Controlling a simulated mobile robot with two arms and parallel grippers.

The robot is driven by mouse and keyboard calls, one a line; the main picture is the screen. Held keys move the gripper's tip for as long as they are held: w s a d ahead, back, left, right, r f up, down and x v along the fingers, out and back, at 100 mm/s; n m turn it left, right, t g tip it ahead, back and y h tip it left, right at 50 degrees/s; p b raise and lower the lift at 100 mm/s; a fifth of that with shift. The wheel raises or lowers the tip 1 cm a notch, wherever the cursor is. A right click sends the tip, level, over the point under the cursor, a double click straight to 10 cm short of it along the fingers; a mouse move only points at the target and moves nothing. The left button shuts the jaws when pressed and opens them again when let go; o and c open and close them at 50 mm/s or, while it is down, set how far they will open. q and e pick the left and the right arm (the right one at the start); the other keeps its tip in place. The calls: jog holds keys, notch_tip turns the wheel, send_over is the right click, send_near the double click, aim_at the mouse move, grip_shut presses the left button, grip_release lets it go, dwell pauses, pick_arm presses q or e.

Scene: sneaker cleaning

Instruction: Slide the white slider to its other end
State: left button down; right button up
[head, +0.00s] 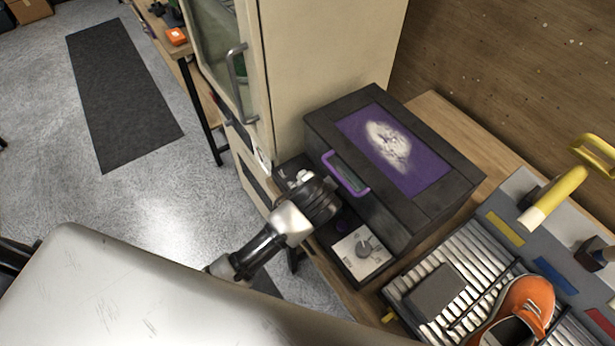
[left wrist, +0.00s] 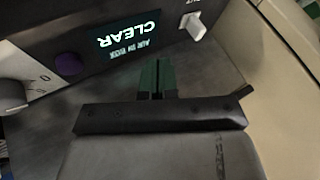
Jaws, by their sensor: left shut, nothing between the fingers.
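The white slider (left wrist: 194,27) sticks out of the dark control panel at the upper right of the left wrist view. A small white piece (head: 303,176) beside my gripper in the head view looks like the same slider. My left gripper (left wrist: 157,78) shows green fingers pressed together with nothing between them. Its tips are below and left of the slider in the wrist view, apart from it. In the head view the left gripper (head: 318,198) is in front of the dark box (head: 440,185) and hides part of its panel. My right gripper is in neither view.
The panel has a lit display (left wrist: 128,38) reading CLEAR, a purple button (left wrist: 68,64) and a round knob (left wrist: 12,95). A cream cabinet (head: 320,60) stands close beside the box. An orange sneaker (head: 525,305) and a dark block (head: 435,290) are at the right.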

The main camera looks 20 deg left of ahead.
pick_arm(q)
jog(key=x, duration=0.5)
jog(key=w+a+p, duration=0.2)
jog(key=shift+a+r, duration=0.15)
jog(key=shift+a, duration=0.15)
jog(key=shift+w+a, duration=0.25)
jog(key=shift+w, duration=0.1)
